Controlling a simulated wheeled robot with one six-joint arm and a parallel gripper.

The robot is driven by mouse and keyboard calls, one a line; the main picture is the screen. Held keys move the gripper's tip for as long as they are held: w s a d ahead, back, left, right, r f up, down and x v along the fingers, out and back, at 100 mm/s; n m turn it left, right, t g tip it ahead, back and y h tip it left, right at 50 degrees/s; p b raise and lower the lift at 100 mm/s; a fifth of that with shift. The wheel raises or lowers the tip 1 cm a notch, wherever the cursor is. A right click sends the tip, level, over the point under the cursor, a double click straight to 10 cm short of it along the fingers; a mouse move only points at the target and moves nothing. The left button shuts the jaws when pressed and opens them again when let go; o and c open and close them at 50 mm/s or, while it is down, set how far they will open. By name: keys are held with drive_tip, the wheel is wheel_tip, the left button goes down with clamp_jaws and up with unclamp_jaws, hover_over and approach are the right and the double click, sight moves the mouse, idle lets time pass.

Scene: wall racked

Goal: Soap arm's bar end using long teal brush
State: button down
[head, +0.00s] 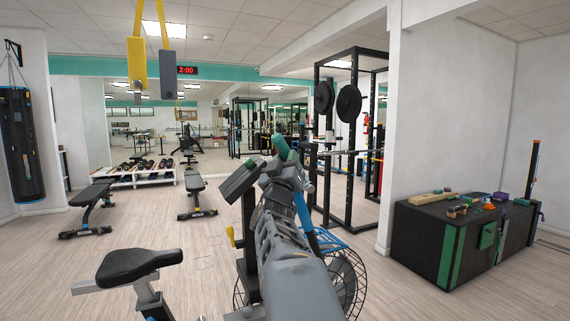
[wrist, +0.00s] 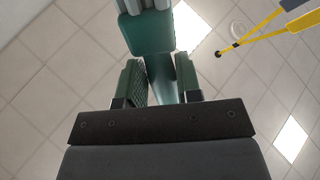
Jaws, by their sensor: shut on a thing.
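My gripper (head: 285,165) is raised in front of a fan bike in the head view. In the wrist view my gripper (wrist: 160,85) is shut on a teal piece, which I take to be the long teal brush (wrist: 147,33); it extends upward between the green finger pads. Its teal end (head: 279,145) also shows above my wrist in the head view. The bike's blue arm (head: 304,212) rises just right of my arm. My arm hides the upper part, so I cannot tell which end is the bar end or whether the brush touches it. No soap shows clearly.
The bike's seat (head: 140,265) is at the lower left, and its wire fan cage (head: 345,280) is beside my arm. A black box (head: 430,235) with small items stands right. Yellow straps (head: 137,65) hang upper left. Open floor lies at left.

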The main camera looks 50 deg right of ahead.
sight(282, 136)
drive_tip(key=s, duration=0.1)
drive_tip(key=s+a+b, duration=0.1)
drive_tip(key=s+b, duration=0.1)
drive_tip(key=shift+s+a, duration=0.3)
drive_tip(key=shift+s, duration=0.05)
idle(0.4)
drive_tip(key=a+r+p, duration=0.1)
drive_tip(key=r+p, duration=0.1)
drive_tip(key=a+r+p, duration=0.1)
drive_tip(key=r+p, duration=0.1)
drive_tip(key=w+r+p, duration=0.1)
drive_tip(key=r+p, duration=0.1)
drive_tip(key=shift+a+r, duration=0.2)
drive_tip(key=shift+a, duration=0.2)
